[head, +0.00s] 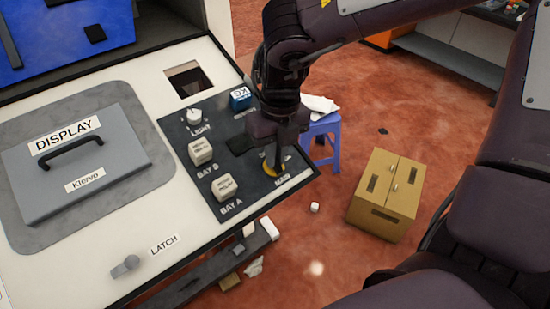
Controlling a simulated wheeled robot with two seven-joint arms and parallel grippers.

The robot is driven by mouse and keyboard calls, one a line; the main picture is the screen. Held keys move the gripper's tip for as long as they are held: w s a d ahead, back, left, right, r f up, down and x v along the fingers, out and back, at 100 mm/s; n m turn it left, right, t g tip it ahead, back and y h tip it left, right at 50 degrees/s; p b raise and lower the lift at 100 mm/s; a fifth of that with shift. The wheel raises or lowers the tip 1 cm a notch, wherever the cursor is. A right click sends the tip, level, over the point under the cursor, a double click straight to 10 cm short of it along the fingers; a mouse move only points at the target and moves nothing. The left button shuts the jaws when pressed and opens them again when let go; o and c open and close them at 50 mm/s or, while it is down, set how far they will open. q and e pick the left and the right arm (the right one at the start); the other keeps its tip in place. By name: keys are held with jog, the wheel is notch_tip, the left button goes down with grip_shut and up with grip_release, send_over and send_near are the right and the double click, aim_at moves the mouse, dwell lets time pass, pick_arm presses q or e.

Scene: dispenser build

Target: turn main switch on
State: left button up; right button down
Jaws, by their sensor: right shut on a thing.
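The main switch (268,168) shows as a yellow round part above the label "MAIN" on the dark control panel (241,200). My right gripper (276,160) comes down over it from above and is shut on the switch's knob. The gripper hides most of the knob, so its turn position cannot be told. My left gripper is not in view.
On the same panel are the LIGHT knob (194,117), the BAY B block (200,152), the BAY A block (224,187) and a blue block (240,98). Left are the DISPLAY lid (75,165) and LATCH knob (126,266). A blue stool (325,128) and cardboard box (386,195) stand on the floor.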

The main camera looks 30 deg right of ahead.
jog(key=m+b, duration=0.1)
jog(key=m+y+b, duration=0.1)
jog(key=m+b, duration=0.1)
jog(key=shift+d+f+b, duration=0.15)
jog(key=shift+f+b, duration=0.1)
jog(key=shift+b, duration=0.05)
jog(key=m+t+y+b, duration=0.1)
jog(key=m+b, duration=0.1)
jog(key=m, duration=0.1)
jog(key=shift+s+d+m+b, duration=0.1)
jog(key=shift+d+m+b, duration=0.05)
jog(key=shift+m+b, duration=0.25)
jog(key=m+b, duration=0.1)
jog(key=m, duration=0.1)
jog(key=m+t+y+b, duration=0.1)
jog(key=m, duration=0.1)
jog(key=shift+s+d+y, duration=0.1)
jog(key=shift+s+y, duration=0.05)
jog(key=shift+y, duration=0.15)
jog(key=shift+s+d+m+t+b, duration=0.15)
jog(key=shift+m+t+b, duration=0.75)
jog(key=shift+m, duration=1.2)
jog(key=c, duration=1.5)
grip_release()
jog(key=shift+r, duration=0.1)
